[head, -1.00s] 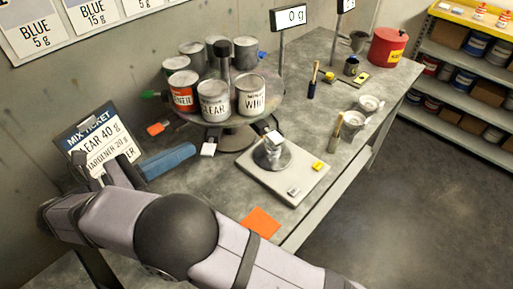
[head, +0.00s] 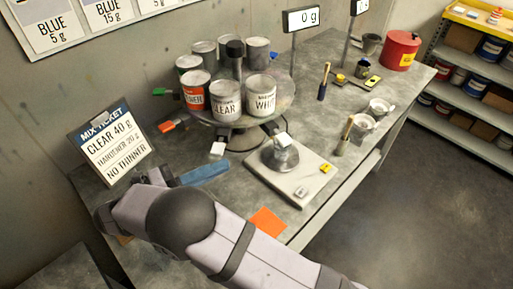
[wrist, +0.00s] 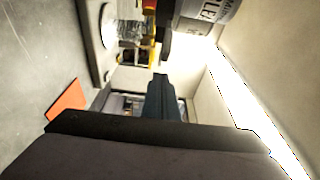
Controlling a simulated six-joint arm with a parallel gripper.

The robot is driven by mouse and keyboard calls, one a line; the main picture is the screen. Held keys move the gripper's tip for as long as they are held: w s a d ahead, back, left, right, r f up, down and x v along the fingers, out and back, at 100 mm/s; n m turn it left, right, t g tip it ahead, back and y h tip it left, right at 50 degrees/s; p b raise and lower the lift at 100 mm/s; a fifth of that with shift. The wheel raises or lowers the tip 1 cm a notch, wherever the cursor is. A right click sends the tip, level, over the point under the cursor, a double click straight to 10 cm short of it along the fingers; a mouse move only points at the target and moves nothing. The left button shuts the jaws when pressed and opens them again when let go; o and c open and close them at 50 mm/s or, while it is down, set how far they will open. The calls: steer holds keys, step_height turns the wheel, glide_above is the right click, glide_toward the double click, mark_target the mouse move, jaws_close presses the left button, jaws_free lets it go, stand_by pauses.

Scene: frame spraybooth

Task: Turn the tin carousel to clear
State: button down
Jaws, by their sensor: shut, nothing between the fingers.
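The round tin carousel (head: 284,104) stands on the bench with several tins around a dark centre post (head: 235,58). The CLEAR tin (head: 226,101) is at the front, between the red-labelled HARDENER tin (head: 195,93) and the WHITE tin (head: 261,96). Coloured tabs stick out from the rim, including a white one (head: 217,149) below the CLEAR tin. My gripper (head: 165,176) is low at the bench's left, apart from the carousel; my arm partly hides it. In the wrist view its dark fingers (wrist: 160,88) are shut and empty, with the CLEAR tin (wrist: 212,9) above.
A mix ticket (head: 112,143) stands left, reading CLEAR 40 g, HARDENER 20 g, NO THINNER. A blue bar-like object (head: 205,173) lies beside my gripper. A scale (head: 263,176) carrying a cup (head: 280,150) stands right of it. An orange card (head: 267,222) lies near the front edge.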

steer(key=p+x, duration=0.3)
steer(key=x, duration=0.3)
steer(key=p+x, duration=0.4)
steer(key=x, duration=0.2)
steer(key=shift+w+d+r, duration=0.1)
steer(key=shift+d+r, duration=0.1)
steer(key=shift+r, duration=0.05)
steer(key=shift+w+d+f+p, duration=0.2)
steer(key=shift+w+d+p, duration=0.2)
steer(key=shift+d, duration=0.2)
steer(key=w+d+n+t+y+b, duration=0.8)
steer(key=w+d+n+y+b, duration=0.2)
steer(key=w+d+y, duration=0.3)
steer(key=shift+w+d+n+t+y, duration=0.4)
steer(key=shift+w+d, duration=0.95)
steer(key=shift+w, duration=0.3)
